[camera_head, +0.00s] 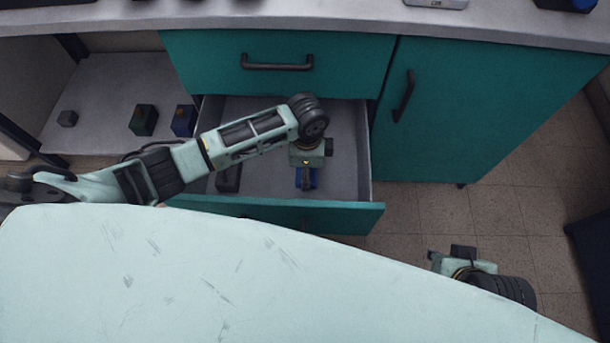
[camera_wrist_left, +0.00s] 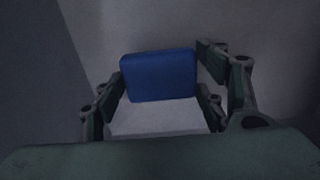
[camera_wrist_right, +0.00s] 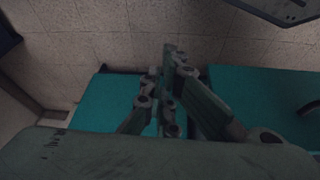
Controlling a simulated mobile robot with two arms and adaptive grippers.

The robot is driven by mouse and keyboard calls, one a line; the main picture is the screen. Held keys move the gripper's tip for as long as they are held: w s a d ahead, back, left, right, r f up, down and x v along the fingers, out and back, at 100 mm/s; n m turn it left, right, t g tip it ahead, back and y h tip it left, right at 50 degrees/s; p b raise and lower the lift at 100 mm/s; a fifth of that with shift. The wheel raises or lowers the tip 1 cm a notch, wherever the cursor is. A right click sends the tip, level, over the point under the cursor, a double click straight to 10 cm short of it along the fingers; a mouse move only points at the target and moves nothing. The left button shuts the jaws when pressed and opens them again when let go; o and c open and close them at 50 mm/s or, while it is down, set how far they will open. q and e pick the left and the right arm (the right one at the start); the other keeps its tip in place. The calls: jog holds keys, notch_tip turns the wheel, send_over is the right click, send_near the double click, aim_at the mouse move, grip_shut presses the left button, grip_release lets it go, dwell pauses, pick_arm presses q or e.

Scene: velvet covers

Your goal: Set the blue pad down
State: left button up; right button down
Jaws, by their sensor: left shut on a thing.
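The blue pad (camera_head: 313,180) is inside the open drawer (camera_head: 345,130), under my left gripper (camera_head: 306,170). In the left wrist view the blue pad (camera_wrist_left: 160,76) stands between the two fingers of my left gripper (camera_wrist_left: 165,90), which is shut on it. A pale surface shows just below the pad there; I cannot tell whether it belongs to it. The gap between the pad and the drawer floor is unclear. My right gripper (camera_head: 450,257) is over the floor to the right of the drawer; in the right wrist view its fingers (camera_wrist_right: 167,85) are together and empty.
A dark block (camera_head: 228,179) lies in the drawer to the left. A closed teal door (camera_head: 480,110) is at the right.

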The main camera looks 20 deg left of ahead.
pick_arm(q)
notch_tip(320, 180, down, 3)
jog(key=shift+f+b, duration=0.1)
jog(key=shift+b, duration=0.45)
jog(key=shift+f, duration=0.1)
pick_arm(e)
jog(key=w+a+r+t, duration=0.1)
jog(key=w+a+t, duration=0.1)
jog(key=w, duration=0.4)
jog(key=shift+r+t+y, duration=0.35)
jog(key=shift+t+y, duration=0.05)
jog(key=shift+t, duration=0.2)
pick_arm(q)
jog(key=shift+f, duration=0.2)
jog(key=o, duration=1)
jog(key=shift+c, duration=0.2)
jog(key=shift+r, duration=0.15)
